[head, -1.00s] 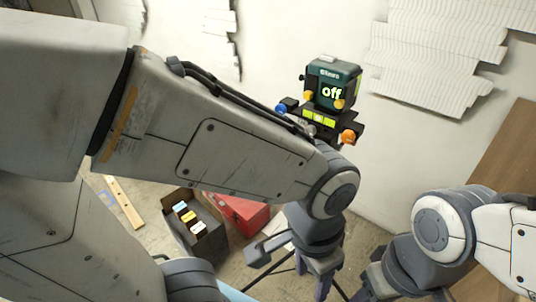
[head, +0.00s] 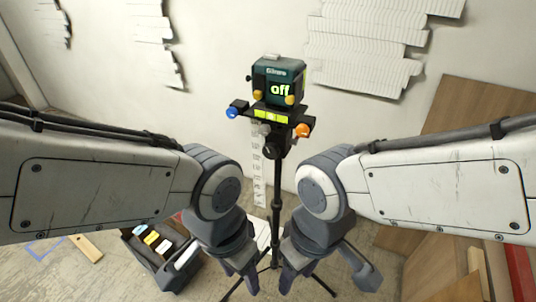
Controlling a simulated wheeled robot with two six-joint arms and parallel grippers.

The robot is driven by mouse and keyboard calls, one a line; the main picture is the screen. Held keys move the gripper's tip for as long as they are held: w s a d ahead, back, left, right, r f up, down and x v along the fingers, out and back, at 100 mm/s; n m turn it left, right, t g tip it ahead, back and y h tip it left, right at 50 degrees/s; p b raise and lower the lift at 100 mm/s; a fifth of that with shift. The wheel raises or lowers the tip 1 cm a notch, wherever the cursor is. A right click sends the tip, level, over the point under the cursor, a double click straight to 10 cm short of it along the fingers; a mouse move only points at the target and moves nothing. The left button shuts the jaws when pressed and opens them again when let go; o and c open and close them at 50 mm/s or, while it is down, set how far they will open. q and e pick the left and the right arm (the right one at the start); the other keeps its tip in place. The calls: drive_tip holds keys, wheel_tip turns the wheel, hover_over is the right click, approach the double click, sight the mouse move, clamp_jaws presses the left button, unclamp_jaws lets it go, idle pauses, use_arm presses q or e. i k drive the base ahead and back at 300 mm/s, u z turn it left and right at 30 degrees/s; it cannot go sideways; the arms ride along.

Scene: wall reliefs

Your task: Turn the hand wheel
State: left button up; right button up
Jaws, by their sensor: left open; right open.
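I cannot make out a hand wheel for certain. A dark green device (head: 278,82) with a lit "off" display stands upright on a black tripod (head: 277,190). Below the device are a blue knob (head: 233,112) at left, an orange knob (head: 303,130) at right and a yellow-green strip. My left gripper (head: 217,270) is open, pointing down, low and left of the tripod pole. My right gripper (head: 328,279) is open, low and right of the pole. Both look empty and apart from the device. The tripod's lower part is partly hidden by my grippers.
A dark box (head: 143,258) with small coloured packs sits on the floor at lower left, partly behind my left gripper. Wooden boards (head: 490,125) lean at the right. White ribbed panels (head: 365,45) hang on the wall. The air around the device is clear.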

sight(270, 151)
drive_tip(key=z, duration=1.1)
drive_tip(key=k, duration=0.7)
drive_tip(key=u, duration=0.85)
